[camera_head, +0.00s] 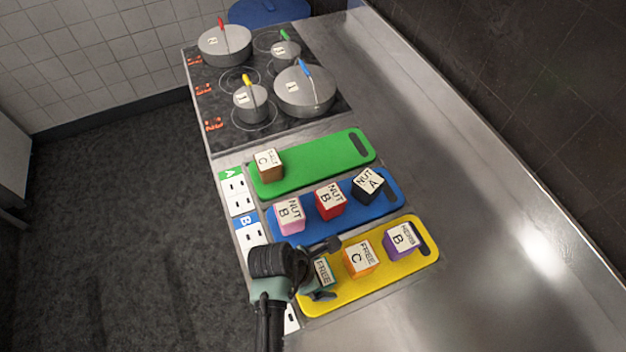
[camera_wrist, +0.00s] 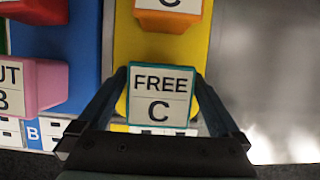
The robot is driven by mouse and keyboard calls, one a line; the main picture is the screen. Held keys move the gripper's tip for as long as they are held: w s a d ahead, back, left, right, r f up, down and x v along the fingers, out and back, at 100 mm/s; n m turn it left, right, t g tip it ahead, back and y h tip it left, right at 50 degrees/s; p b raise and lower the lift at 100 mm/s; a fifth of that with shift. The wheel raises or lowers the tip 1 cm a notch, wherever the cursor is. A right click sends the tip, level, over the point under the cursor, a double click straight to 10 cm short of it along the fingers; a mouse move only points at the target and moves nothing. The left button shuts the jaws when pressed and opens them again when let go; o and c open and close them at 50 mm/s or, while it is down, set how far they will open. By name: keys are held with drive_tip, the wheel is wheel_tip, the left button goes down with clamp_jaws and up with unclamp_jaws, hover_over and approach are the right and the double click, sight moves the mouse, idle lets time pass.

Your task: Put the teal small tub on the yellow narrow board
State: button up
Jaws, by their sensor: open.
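The teal small tub (camera_head: 323,270) has a white label and sits at the left end of the yellow narrow board (camera_head: 402,266). In the wrist view the tub (camera_wrist: 158,97) shows a teal rim and the label "FREE C", with the yellow board (camera_wrist: 133,43) under and beyond it. My gripper (camera_head: 329,268) is open, with one finger on each side of the tub. In the wrist view its fingers (camera_wrist: 160,82) flank the tub closely; I cannot tell whether they touch it. In the head view my gripper partly hides the tub.
An orange tub (camera_head: 360,259) and a purple tub (camera_head: 400,243) share the yellow board. The blue board (camera_head: 353,202) holds pink, red and black tubs. The green board (camera_head: 318,160) holds a brown tub. A hob (camera_head: 215,100) with pots stands behind. Bare steel counter (camera_head: 450,180) lies to the right.

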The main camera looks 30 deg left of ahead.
drive_tip(key=v, duration=1.2)
drive_tip(key=w+a+r+m+t+y, duration=0.25)
drive_tip(key=w+r+m+t, duration=0.5)
drive_tip(key=w+r, duration=0.8)
drive_tip(key=w+d+r+m+t+y, duration=0.1)
drive_tip(key=w+r+m, duration=0.15)
drive_tip(key=r, duration=0.35)
drive_tip(key=w+d+r+m+t, duration=0.1)
drive_tip(key=d+r+m+t, duration=0.15)
drive_tip(key=r, duration=0.25)
drive_tip(key=w+d+r+m+t+y, duration=0.1)
drive_tip(key=r+m, duration=0.2)
drive_tip(key=r, duration=0.3)
drive_tip(key=s+d+r+m+t, duration=0.1)
drive_tip(key=d+r+m+t, duration=0.15)
drive_tip(key=r, duration=0.45)
drive_tip(key=d+r+m+t, duration=0.2)
drive_tip(key=d+r+m, duration=0.1)
drive_tip(key=r, duration=0.5)
drive_tip(key=s+d+r+m+t+h, duration=0.1)
drive_tip(key=s+d+r+m+t, duration=0.2)
drive_tip(key=s+r, duration=0.2)
drive_tip(key=s+d+r+m+t+h, duration=0.1)
drive_tip(key=s+d+r+m+t, duration=0.2)
drive_tip(key=r, duration=0.8)
drive_tip(key=s+m+t, duration=0.1)
drive_tip(key=s, duration=0.1)
drive_tip(key=shift+s+r+m, duration=0.2)
drive_tip(key=shift+s+m, duration=0.1)
drive_tip(key=shift+f, duration=0.1)
